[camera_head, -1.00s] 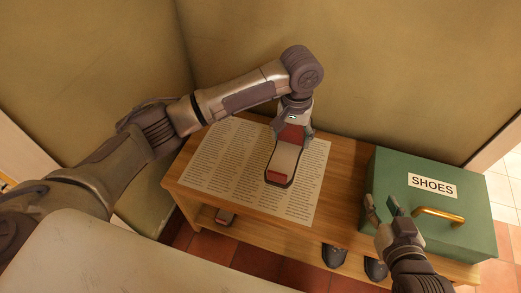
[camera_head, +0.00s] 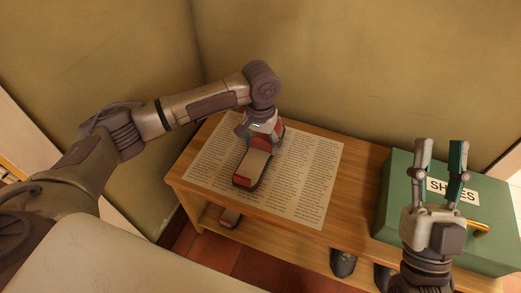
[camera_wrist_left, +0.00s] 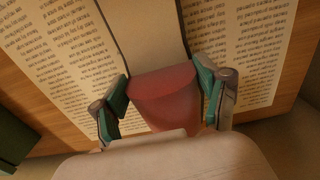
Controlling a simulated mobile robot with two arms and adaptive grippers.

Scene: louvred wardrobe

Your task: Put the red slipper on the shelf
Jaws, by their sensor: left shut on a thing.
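The red slipper (camera_head: 254,164), with a pale beige sole and red ends, is over the printed paper on the bench top (camera_head: 357,165). My left gripper (camera_head: 262,133) is shut on its far end. In the left wrist view the red part of the slipper (camera_wrist_left: 162,92) sits between the two green-padded fingers (camera_wrist_left: 165,100). I cannot tell whether the slipper touches the paper. The bench's lower shelf (camera_head: 283,247) shows partly below the top. My right gripper (camera_head: 440,146) is open and empty, in front of the green box.
A green box with a shoe label (camera_head: 400,190) and a brass handle stands at the bench's right end. The printed sheet (camera_head: 310,185) lies flat. A similar slipper (camera_head: 230,217) is at the lower shelf's left. Dark shoes (camera_head: 343,263) show below. Walls close in behind and left.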

